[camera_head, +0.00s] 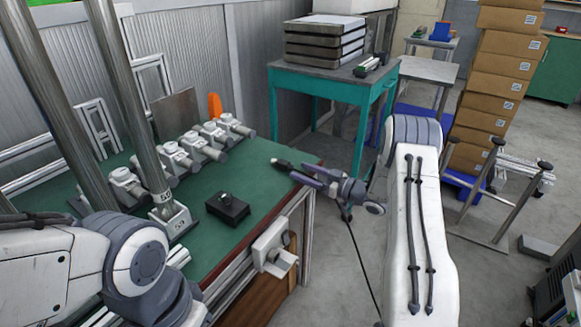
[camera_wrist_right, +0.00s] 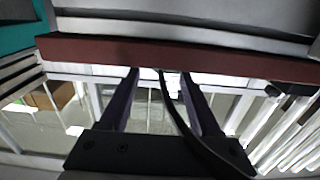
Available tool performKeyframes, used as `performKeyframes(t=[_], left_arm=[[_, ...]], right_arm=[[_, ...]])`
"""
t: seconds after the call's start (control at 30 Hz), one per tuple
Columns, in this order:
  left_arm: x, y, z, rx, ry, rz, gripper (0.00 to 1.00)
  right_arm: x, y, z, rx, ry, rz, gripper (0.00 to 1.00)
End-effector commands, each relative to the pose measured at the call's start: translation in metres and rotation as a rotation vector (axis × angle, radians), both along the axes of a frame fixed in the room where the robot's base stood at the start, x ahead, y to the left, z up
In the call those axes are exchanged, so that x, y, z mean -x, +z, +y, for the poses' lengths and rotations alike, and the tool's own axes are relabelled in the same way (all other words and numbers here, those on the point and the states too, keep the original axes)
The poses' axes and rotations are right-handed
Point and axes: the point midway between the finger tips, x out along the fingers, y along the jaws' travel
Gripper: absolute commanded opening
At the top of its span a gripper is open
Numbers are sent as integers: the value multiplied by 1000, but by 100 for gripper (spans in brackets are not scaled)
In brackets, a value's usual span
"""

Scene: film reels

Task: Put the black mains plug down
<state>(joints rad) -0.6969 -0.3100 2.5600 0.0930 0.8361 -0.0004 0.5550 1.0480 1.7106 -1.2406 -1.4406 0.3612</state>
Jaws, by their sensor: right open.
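The black mains plug (camera_head: 281,163) is at the right edge of the green-topped workbench (camera_head: 250,185), just beyond my right fingertips. I cannot tell whether it rests on the top. My right gripper (camera_head: 299,172) is open, with its fingers pointing at the plug. A black cord (camera_head: 363,262) hangs from beside this gripper toward the floor. In the right wrist view the cord (camera_wrist_right: 178,115) passes between the two parted purple fingers (camera_wrist_right: 162,85), and the plug itself cannot be made out. My left arm comes in at the lower left; its gripper is out of view.
A small black box with a knob (camera_head: 228,208) sits on the bench. Several grey-white clamp-like devices (camera_head: 205,146) line its back, with metal columns at left. A teal table (camera_head: 335,82) with stacked trays (camera_head: 324,42) stands behind. Cardboard boxes (camera_head: 497,75) are stacked at right.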

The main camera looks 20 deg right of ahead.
Motion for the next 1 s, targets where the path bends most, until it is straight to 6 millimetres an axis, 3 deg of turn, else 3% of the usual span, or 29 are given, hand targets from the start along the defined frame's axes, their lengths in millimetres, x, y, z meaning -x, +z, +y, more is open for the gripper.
performKeyframes(t=[0.2, 0.37, 0.87, 1.0], left_arm=[[0, 2, 0, 0, 0, 0, 0], [0, 3, 0, 0, 0, 0, 0], [0, 3, 0, 0, 0, 0, 0], [0, 3, 0, 0, 0, 0, 0]], right_arm=[[30, 0, -24, -1, -3, 0, 64], [39, 0, -30, -1, -1, 0, 64], [39, 0, -31, 0, 0, 0, 64], [30, 4, -27, 37, -34, 20, 64]])
